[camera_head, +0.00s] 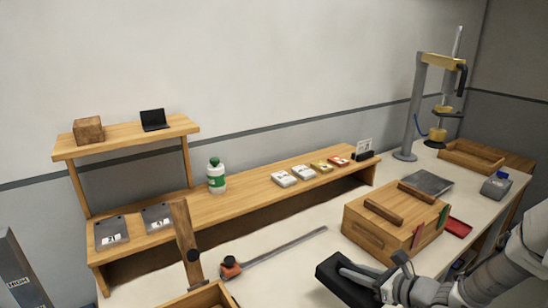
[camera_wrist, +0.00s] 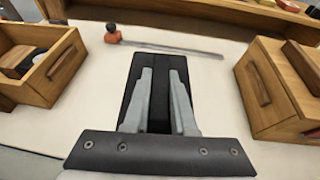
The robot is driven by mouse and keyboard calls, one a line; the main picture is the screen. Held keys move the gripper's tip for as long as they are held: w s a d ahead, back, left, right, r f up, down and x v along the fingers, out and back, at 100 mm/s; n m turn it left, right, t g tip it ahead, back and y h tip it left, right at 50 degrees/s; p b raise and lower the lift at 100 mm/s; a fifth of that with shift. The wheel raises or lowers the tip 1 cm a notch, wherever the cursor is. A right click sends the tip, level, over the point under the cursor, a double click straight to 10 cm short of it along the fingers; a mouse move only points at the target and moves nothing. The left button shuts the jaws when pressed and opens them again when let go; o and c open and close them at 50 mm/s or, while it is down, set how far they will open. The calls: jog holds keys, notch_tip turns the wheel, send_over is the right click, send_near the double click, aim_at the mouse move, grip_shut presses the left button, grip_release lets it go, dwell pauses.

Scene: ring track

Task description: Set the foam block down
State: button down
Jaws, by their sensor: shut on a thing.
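The foam block (camera_wrist: 158,61) is a black, flat-looking piece in the middle of the wrist view, and it also shows in the head view (camera_head: 331,271) at the bottom centre. My gripper (camera_wrist: 160,72) is shut on it, with a grey finger along each side. In the head view my gripper (camera_head: 352,272) reaches in from the lower right. The block is over the pale worktop (camera_head: 290,262), in front of the wooden box; whether it touches the top I cannot tell. Its underside is hidden.
A wooden box with rod handles (camera_head: 373,228) stands behind and right of the block. A long metal bar with an orange clamp (camera_head: 230,268) lies to the left. An open wooden tray (camera_wrist: 42,75) is at left. Bare worktop lies between them.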

aim_at(317, 278)
jog(key=shift+m+h, duration=0.6)
jog(key=shift+h, duration=0.1)
jog(key=a+f, duration=0.1)
jog(key=a, duration=0.1)
jog(key=w+a+f, duration=0.1)
jog(key=a, duration=0.2)
jog(key=w+a+f, duration=0.1)
jog(key=a, duration=0.2)
jog(key=shift+w, duration=0.1)
jog(key=shift+a+f, duration=0.3)
jog(key=shift+d, duration=0.1)
